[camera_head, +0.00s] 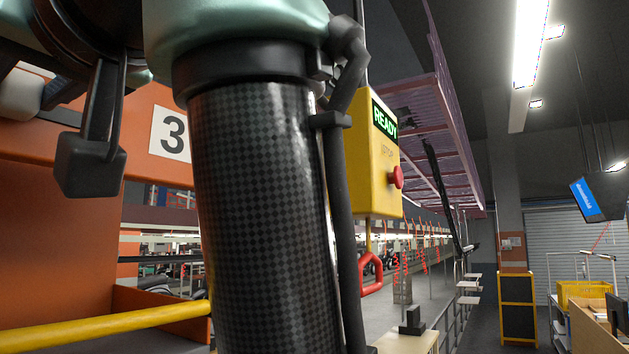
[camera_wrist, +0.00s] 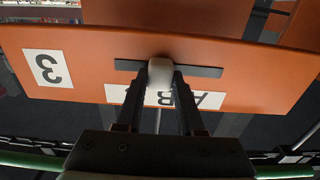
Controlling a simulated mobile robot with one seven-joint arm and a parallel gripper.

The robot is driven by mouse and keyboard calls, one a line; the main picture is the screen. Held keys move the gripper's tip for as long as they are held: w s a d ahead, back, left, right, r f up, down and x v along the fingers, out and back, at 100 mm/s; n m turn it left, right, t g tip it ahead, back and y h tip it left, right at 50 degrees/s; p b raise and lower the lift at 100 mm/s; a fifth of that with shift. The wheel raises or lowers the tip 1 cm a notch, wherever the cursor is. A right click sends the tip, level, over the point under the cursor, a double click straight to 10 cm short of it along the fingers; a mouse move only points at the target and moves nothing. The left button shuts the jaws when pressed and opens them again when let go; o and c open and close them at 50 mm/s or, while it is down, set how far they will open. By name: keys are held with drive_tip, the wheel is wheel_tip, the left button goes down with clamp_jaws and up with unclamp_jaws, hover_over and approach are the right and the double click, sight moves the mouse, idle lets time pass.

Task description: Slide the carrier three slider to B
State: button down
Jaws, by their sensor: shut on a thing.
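The orange carrier (camera_wrist: 95,85) with a "3" plate (camera_wrist: 48,68) spans the wrist view, where the signs appear upside down. Its pale slider knob (camera_wrist: 160,71) sits near the middle of a dark horizontal slot (camera_wrist: 203,71). My gripper (camera_wrist: 161,76) is shut on the knob, one finger on each side. A white letter plate with A and B (camera_wrist: 208,100) lies along the slot, partly hidden by my fingers. In the head view the carrier (camera_head: 60,228) stands at the left with its "3" plate (camera_head: 171,134); my arm hides much of it.
A yellow control box (camera_head: 372,165) with a green READY display and a red button stands right of my arm. A yellow rail (camera_head: 105,328) crosses the lower left. Conveyor structures and an aisle lie farther back at the right.

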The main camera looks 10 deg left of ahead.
drive_tip(key=shift+s+a, duration=0.2)
drive_tip(key=shift+s, duration=0.15)
drive_tip(key=c, duration=0.7)
unclamp_jaws()
drive_tip(key=shift+s+a, duration=0.15)
drive_tip(key=shift+s, duration=0.4)
drive_tip(key=shift+o, duration=0.9)
drive_tip(key=shift+w, duration=0.45)
drive_tip(key=b+v, duration=0.1)
drive_tip(key=v, duration=1.2)
drive_tip(key=shift+f, duration=0.15)
